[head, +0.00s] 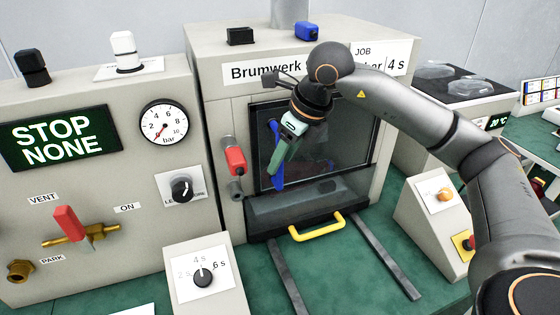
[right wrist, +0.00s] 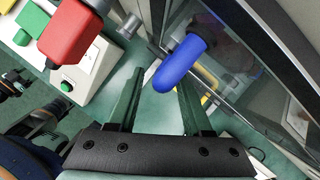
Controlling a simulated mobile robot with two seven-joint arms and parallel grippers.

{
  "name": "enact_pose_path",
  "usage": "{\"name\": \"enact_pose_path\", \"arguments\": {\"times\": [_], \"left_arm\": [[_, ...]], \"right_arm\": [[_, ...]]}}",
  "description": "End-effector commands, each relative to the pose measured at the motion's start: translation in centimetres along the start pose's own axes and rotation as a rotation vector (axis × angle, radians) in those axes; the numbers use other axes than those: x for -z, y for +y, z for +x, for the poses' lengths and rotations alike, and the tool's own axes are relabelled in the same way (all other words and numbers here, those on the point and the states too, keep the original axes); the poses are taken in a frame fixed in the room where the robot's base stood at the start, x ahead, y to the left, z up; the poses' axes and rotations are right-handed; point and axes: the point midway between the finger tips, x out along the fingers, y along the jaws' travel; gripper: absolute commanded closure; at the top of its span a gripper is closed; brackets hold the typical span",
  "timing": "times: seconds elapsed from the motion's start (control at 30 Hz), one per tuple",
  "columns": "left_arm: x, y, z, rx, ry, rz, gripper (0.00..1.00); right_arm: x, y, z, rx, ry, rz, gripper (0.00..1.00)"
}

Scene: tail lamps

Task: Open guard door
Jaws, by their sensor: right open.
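The guard door (head: 345,135) is a dark glass panel in the front of the beige machine and looks shut. A long blue handle (head: 277,180) stands upright near its left edge. My right gripper (head: 280,160) is in front of this handle and partly hides it. In the right wrist view the fingers (right wrist: 160,90) are spread, and the rounded end of the blue handle (right wrist: 178,70) shows at the tips, nearer the right finger. I cannot tell whether it touches a finger. My left gripper is not in view.
A red-capped lever (head: 235,160) sits just left of the door; it also shows in the right wrist view (right wrist: 72,35). Below the door are a yellow handle (head: 318,228) and two rails (head: 385,255). A dial box (head: 205,278) stands front left, and a button box (head: 440,225) right.

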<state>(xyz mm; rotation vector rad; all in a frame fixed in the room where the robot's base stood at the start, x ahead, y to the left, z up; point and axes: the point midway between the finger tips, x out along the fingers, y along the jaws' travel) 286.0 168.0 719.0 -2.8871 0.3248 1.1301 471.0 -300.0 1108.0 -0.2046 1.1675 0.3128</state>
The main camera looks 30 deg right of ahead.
Motion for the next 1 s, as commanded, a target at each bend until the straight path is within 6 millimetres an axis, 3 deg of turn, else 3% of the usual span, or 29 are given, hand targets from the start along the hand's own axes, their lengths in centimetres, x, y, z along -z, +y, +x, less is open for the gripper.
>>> {"name": "enact_pose_path", "arguments": {"times": [0.2,0.5,0.93,1.0], "left_arm": [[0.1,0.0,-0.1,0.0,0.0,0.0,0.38],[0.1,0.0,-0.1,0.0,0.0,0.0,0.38],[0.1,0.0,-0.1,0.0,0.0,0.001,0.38],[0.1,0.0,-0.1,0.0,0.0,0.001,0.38]], "right_arm": [[0.0,0.0,1.7,-0.001,-0.001,0.0,0.5],[-0.1,0.0,1.9,0.0,-0.001,0.0,0.52],[-0.1,0.0,1.9,-0.001,-0.002,-0.001,1.0],[-0.1,0.0,1.9,0.0,-0.002,0.0,1.0]]}}
